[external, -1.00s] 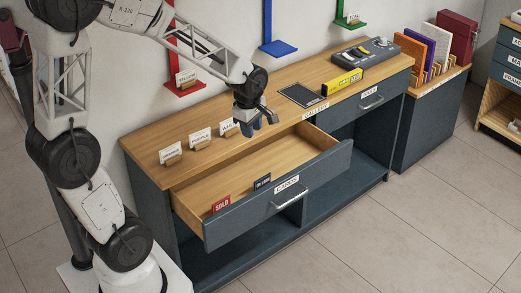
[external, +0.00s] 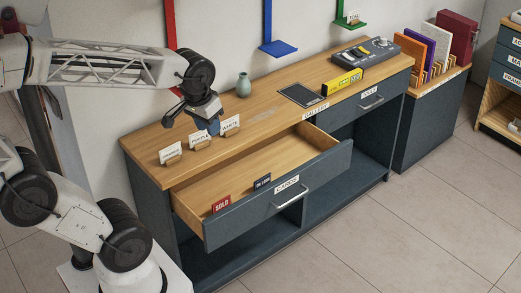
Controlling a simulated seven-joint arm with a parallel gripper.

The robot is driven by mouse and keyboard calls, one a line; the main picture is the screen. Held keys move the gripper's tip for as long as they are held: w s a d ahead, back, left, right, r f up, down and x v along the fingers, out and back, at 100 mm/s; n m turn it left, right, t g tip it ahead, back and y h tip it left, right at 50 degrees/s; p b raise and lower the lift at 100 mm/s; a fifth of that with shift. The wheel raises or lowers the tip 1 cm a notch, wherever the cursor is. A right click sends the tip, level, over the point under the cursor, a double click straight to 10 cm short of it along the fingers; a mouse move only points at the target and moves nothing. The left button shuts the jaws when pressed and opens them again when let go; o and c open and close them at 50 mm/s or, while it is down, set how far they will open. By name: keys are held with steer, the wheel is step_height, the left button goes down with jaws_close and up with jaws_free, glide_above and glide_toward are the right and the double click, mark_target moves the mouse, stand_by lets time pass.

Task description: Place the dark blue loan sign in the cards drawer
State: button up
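The dark blue loan sign (external: 262,181) stands upright inside the open cards drawer (external: 245,217), close to its front panel. A red SOLD sign (external: 221,204) stands to its left in the same drawer. My gripper (external: 208,127) is above the back left of the desktop, close to the small white cards in holders and well away from the loan sign. Its fingers point down and look bluish. The gap between them is too small to judge, and I see nothing held.
Several white cards in wooden holders (external: 200,142) stand on the desktop (external: 150,150) below my gripper. A green vase (external: 243,86), a dark tablet (external: 302,95) and a yellow box (external: 342,82) are further right. The drawer's middle and back are empty.

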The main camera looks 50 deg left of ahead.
steer(key=shift+s+d+r+m, duration=0.1)
steer(key=shift+s+r+m, duration=0.05)
steer(key=shift+s+m, duration=0.45)
steer(key=shift+s+d+r+m, duration=0.1)
steer(key=shift+s+r+m, duration=0.05)
steer(key=shift+s+m, duration=0.4)
